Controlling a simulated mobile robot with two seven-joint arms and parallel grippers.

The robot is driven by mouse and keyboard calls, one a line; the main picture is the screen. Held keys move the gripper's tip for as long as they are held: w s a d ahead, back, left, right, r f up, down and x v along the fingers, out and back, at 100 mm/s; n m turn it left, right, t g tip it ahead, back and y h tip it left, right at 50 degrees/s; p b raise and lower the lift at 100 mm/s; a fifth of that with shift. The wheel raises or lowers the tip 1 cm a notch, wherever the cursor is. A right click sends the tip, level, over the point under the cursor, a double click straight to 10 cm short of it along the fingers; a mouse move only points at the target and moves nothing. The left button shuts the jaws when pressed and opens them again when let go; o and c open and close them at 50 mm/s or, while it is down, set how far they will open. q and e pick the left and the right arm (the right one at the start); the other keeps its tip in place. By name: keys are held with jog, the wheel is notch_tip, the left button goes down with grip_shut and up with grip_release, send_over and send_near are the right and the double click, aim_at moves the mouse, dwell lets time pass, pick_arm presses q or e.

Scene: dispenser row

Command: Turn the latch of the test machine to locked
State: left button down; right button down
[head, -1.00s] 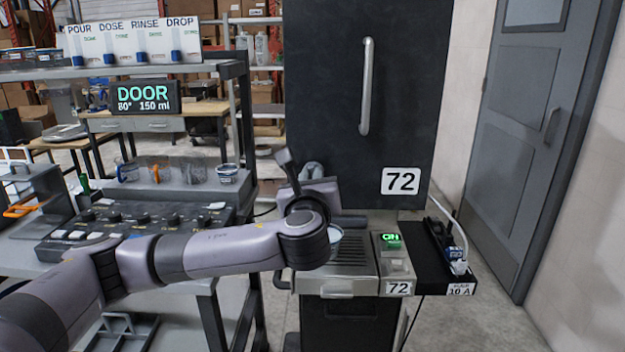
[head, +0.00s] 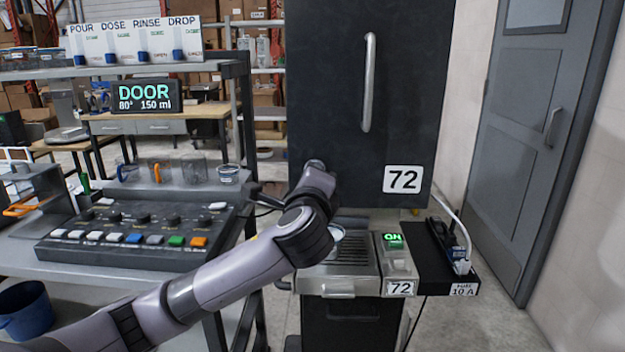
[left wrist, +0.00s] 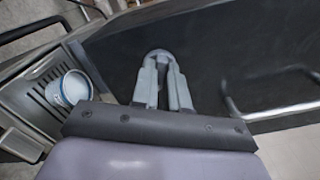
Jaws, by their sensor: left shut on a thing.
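The test machine's tall dark door (head: 320,75) carries a long bright handle (head: 369,80) and a white 72 plate (head: 403,179). A small rounded grey piece (left wrist: 158,53), which looks like the latch, stands against the dark panel in the left wrist view. My left gripper (left wrist: 162,66) is shut on it, one finger on each side. In the head view my left wrist reaches the lower left part of the door and hides most of the latch. I cannot read the latch's position from its shape. My right gripper is in neither view.
Below the door are a drip tray (head: 352,247) with a white cup (head: 338,232), a green ON display (head: 392,238) and a black power strip (head: 450,242). At left stand a button panel (head: 150,240) and a DOOR display (head: 141,95). Floor at right is clear.

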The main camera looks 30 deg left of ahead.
pick_arm(q)
jog(key=n, duration=0.4)
jog(key=shift+f+n+b, duration=0.15)
jog(key=shift+n+b, duration=0.25)
jog(key=shift+n, duration=0.3)
jog(key=c, duration=1.1)
grip_release()
jog(key=shift+c, duration=0.2)
jog(key=shift+s, duration=0.1)
jog(key=b+v, duration=0.1)
jog(key=v, duration=0.6)
